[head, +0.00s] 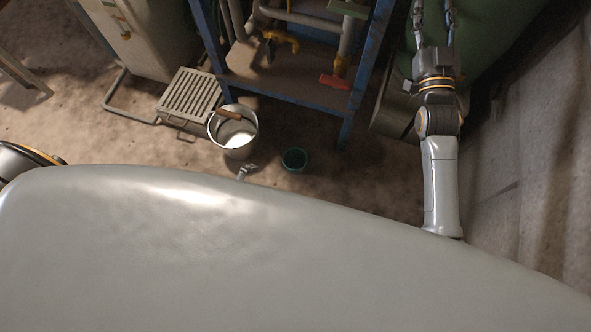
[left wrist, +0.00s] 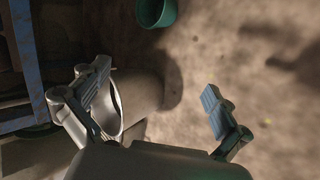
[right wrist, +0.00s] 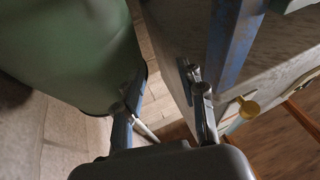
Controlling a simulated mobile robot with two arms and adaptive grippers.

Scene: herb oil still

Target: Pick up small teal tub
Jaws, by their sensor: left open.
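The small teal tub (head: 294,160) stands on the floor right of the metal bucket in the head view. It also shows at the top edge of the left wrist view (left wrist: 156,12), partly cut off. My left gripper (left wrist: 157,80) is open and empty, with the tub beyond its fingertips. Its left finger overlaps the bucket in that view; I cannot tell whether they touch. In the head view only a small piece of this gripper shows, above my body's edge. My right gripper (head: 434,14) has its fingers apart and empty; it also shows in the right wrist view (right wrist: 162,75).
The metal bucket (head: 250,135) with a wooden grip stands close to the tub. A slatted metal grate (head: 188,95) lies left of it. A blue-framed stand (head: 230,85) with pipes and a red valve handle (head: 335,82) is behind. A large green vessel (right wrist: 75,50) is near my right gripper.

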